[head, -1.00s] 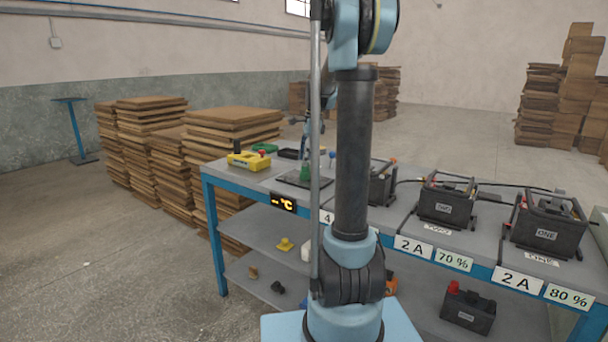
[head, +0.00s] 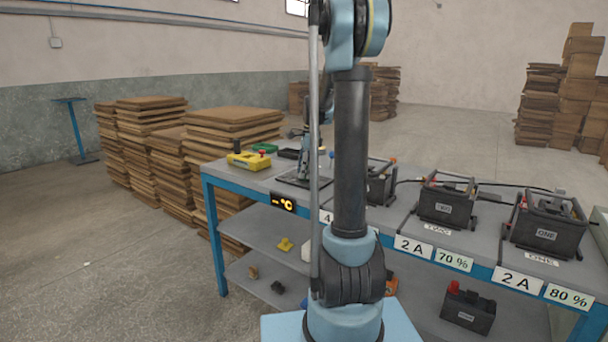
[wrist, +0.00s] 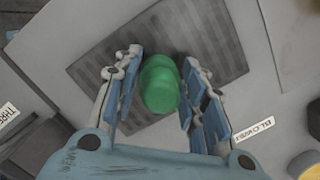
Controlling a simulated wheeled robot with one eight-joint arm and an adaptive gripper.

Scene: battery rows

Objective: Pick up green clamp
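The green clamp (wrist: 160,84) shows in the wrist view as a rounded green shape, seen from above, over a dark striped mat (wrist: 105,72). My gripper (wrist: 161,57) is open, with one blue-grey finger on each side of the clamp. A small gap shows between the clamp and each finger, so it is not gripped. In the head view my gripper (head: 304,171) is low over the mat on the workbench, partly behind my arm. The clamp is hidden there.
Black batteries (head: 447,204) with cables stand to the right on the bench (head: 240,174). Stacks of brown boards (head: 232,130) stand behind and left.

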